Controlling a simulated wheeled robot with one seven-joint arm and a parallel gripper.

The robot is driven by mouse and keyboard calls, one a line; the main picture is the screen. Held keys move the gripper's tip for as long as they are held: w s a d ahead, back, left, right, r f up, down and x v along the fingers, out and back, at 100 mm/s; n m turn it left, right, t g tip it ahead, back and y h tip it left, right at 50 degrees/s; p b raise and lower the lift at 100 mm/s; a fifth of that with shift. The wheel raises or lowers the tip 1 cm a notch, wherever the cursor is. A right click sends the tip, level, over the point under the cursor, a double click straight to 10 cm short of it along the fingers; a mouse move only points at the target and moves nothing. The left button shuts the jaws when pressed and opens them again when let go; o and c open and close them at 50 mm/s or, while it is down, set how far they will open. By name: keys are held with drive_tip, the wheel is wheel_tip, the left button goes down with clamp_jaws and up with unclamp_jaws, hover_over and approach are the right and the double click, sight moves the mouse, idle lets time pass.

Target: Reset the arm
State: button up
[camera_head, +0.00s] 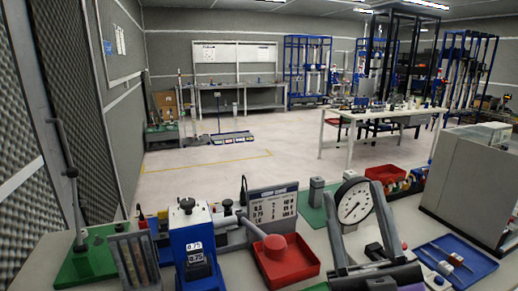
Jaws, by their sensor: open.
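My gripper (353,190) is at the lower right of the head view, over the near bench. Its two grey fingers point away from me and stand wide apart. The gap between them looks empty. A round white dial gauge (354,203) shows in line with the gap, behind the fingers. I cannot tell how far the fingers are from the gauge. The dark gripper body is at the bottom edge, and the rest of my arm is out of view.
A red tray (292,273) lies left of the gripper, beside a blue block device (196,250). A blue tray (481,264) with small tools and a large grey box (465,180) stand to the right. Open floor (240,170) lies beyond the bench.

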drive_tip(key=s+d+f+m+g+h, duration=0.3)
drive_tip(key=s+f+m+h, duration=0.3)
drive_tip(key=f, duration=0.4)
drive_tip(key=s+d+f+m+g+h, duration=0.3)
drive_tip(key=s+f+m+h, duration=0.25)
drive_tip(key=f, duration=0.45)
drive_tip(key=s+f+n+g+y, duration=0.1)
drive_tip(key=s+f+g, duration=0.2)
drive_tip(key=s+f, duration=0.3)
drive_tip(key=s+d+f+n+g+y, duration=0.1)
drive_tip(key=s+f, duration=0.4)
drive_tip(key=s, duration=0.9)
drive_tip(key=n+g, duration=0.1)
drive_tip(key=g, duration=0.1)
drive_tip(key=shift+f+g, duration=0.3)
drive_tip(key=shift+f, duration=0.1)
